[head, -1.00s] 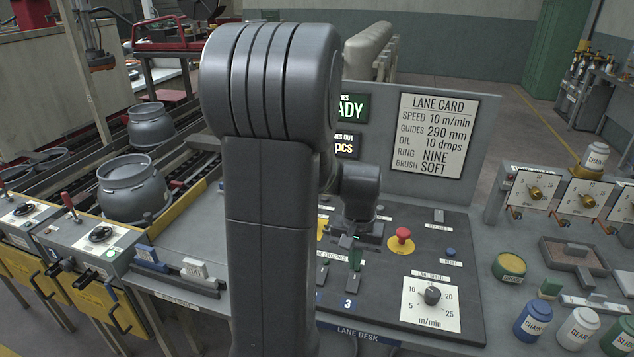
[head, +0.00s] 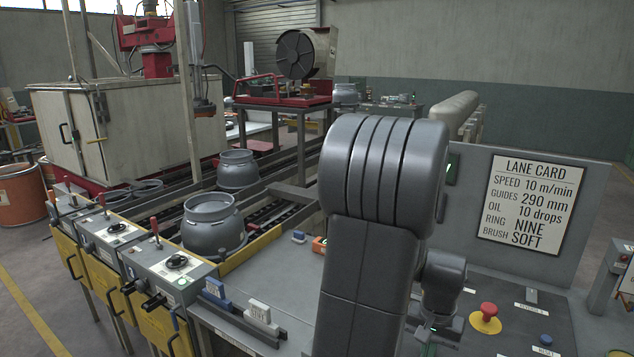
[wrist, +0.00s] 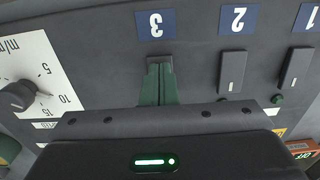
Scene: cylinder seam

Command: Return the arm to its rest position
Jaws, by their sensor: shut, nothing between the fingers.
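My gripper (head: 432,346) is low over the lane desk (head: 512,318) in the head view, partly cut off by the bottom edge. My grey arm, bent at a large rounded joint, stands in front of it. In the wrist view my gripper's green fingers (wrist: 160,78) are together and empty. They point at the dark switch under the blue label 3 (wrist: 155,25); whether they touch it I cannot tell. Switches under labels 2 (wrist: 238,19) and 1 (wrist: 305,17) are beside it.
A red mushroom button (head: 488,310) and a speed dial (wrist: 18,95) are near my gripper. The lane card (head: 528,203) stands on the upright panel behind. Grey cylinders (head: 212,225) sit on the conveyor at left. The arm hides part of the desk.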

